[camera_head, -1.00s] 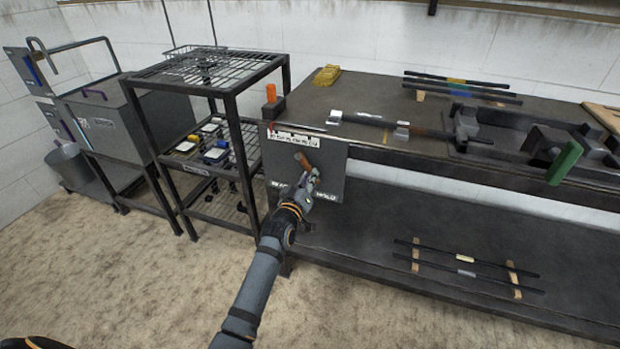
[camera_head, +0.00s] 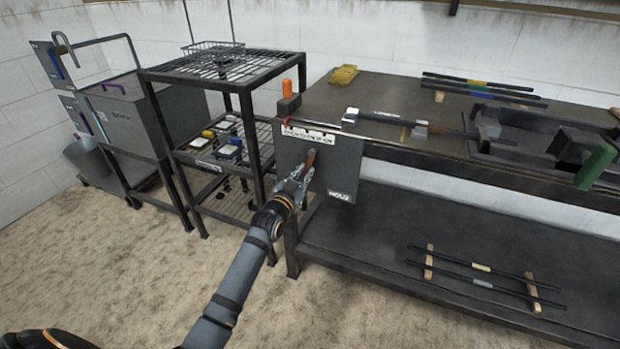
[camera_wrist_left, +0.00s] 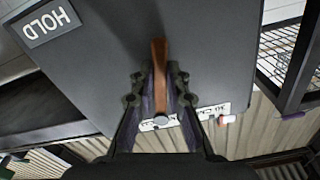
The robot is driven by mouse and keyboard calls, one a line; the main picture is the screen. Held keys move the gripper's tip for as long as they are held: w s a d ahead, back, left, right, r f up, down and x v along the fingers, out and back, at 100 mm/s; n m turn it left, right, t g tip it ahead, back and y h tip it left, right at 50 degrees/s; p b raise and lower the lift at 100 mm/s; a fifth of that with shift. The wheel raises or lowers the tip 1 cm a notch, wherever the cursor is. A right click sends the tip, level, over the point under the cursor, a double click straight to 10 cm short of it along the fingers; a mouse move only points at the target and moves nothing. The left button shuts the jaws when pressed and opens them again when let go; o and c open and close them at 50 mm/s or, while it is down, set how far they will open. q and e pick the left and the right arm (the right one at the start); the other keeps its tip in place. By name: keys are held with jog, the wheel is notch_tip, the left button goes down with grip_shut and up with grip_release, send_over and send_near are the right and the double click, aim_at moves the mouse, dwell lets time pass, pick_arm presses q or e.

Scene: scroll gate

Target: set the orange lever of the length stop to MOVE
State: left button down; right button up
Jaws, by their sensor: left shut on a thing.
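The orange-brown lever (camera_head: 310,159) is on the grey panel at the bench's left end. Its upper end shows above my left gripper (camera_head: 297,184), and it slants down and left into the fingers. In the left wrist view the lever (camera_wrist_left: 159,65) runs between the two fingers of the gripper (camera_wrist_left: 158,85), which is shut on it. The HOLD label (camera_head: 340,195) is at the panel's lower right, clear of the lever; it appears upside down in the wrist view (camera_wrist_left: 47,22). The panel's lower left is hidden behind my gripper, and no MOVE label is readable. My right gripper is out of view.
A black wire shelf rack (camera_head: 222,70) stands close left of the panel. An orange-topped post (camera_head: 287,90) stands on the bench corner above. A dark rod (camera_head: 385,119) lies on the bench (camera_head: 390,90). Floor in front is clear.

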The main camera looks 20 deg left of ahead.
pick_arm(q)
jog(key=shift+a+r+m+b, duration=0.25)
jog(key=shift+a+m, duration=0.3)
jog(key=shift+m, duration=0.4)
jog(key=shift+a+r+m+b, duration=0.1)
jog(key=shift+a+r+m, duration=0.1)
jog(key=shift+a+m, duration=0.55)
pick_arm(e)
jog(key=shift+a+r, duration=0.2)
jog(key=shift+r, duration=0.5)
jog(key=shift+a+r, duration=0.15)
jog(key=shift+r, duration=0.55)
pick_arm(q)
jog(key=shift+d+m, duration=0.25)
jog(key=shift+m, duration=0.05)
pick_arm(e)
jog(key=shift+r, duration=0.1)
pick_arm(q)
jog(key=c, duration=1.3)
grip_release()
jog(key=s, duration=1.2)
jog(key=shift+a+r, duration=0.1)
jog(key=shift+a, duration=0.1)
